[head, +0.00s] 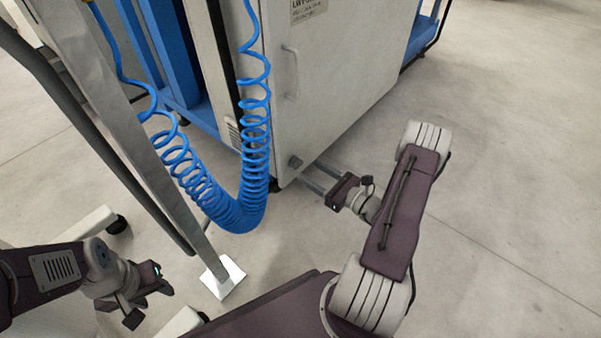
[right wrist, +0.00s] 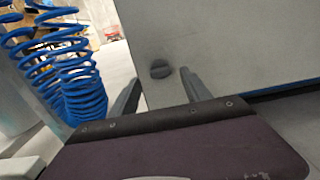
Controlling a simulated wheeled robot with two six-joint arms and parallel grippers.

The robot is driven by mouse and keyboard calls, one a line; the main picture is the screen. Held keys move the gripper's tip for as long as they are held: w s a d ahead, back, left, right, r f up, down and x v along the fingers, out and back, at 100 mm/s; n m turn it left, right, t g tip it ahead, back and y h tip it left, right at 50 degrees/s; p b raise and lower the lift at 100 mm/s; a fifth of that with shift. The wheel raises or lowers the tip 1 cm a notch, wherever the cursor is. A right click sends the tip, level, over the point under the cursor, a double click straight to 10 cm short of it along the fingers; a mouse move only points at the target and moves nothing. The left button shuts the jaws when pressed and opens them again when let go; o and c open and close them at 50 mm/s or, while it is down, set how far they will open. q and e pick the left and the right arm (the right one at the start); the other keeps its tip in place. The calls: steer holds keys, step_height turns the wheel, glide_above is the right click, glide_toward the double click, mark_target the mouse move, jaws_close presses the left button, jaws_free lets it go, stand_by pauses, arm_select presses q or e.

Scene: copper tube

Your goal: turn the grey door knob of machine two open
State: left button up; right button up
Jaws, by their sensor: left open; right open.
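The grey door knob (head: 295,162) sits low on the white door (head: 325,85) of the machine, near the door's left edge. In the right wrist view the knob (right wrist: 160,69) shows beyond and between my fingers, closer to the right finger. My right gripper (head: 312,178) is open and empty, its fingers pointing at the lower door, just right of and below the knob in the head view. I see no contact with the knob. My left gripper (head: 150,300) is open and empty at the lower left, far from the door.
A coiled blue hose (head: 240,190) hangs left of the knob; it also shows in the right wrist view (right wrist: 75,80). A grey metal post (head: 150,150) with a white foot stands in front of the machine. A pale handle (head: 290,72) is higher on the door. The floor at right is clear.

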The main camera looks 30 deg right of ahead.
mark_target(301, 165)
steer(key=b+x, duration=0.2)
steer(key=x, duration=0.2)
steer(key=shift+w+f, duration=0.1)
steer(key=shift+f, duration=0.1)
steer(key=shift+w+a+r, duration=0.15)
steer(key=shift+w, duration=0.05)
jaws_close()
steer(key=shift+r+m+p, duration=0.2)
steer(key=shift+m+p, duration=0.2)
steer(key=shift+p, duration=0.45)
steer(key=m+p, duration=0.6)
steer(key=p, duration=0.2)
steer(key=shift+m, duration=0.4)
steer(key=m+p, duration=0.3)
steer(key=m, duration=0.1)
steer(key=shift+f, duration=0.15)
steer(key=m+p, duration=0.1)
steer(key=m, duration=0.2)
steer(key=shift+f, duration=0.1)
arm_select(q)
step_height(301, 165, up, 11)
steer(key=shift+r+p, duration=0.15)
steer(key=shift+p, duration=0.25)
arm_select(e)
steer(key=shift+f+m, duration=0.1)
steer(key=shift+m, duration=1.4)
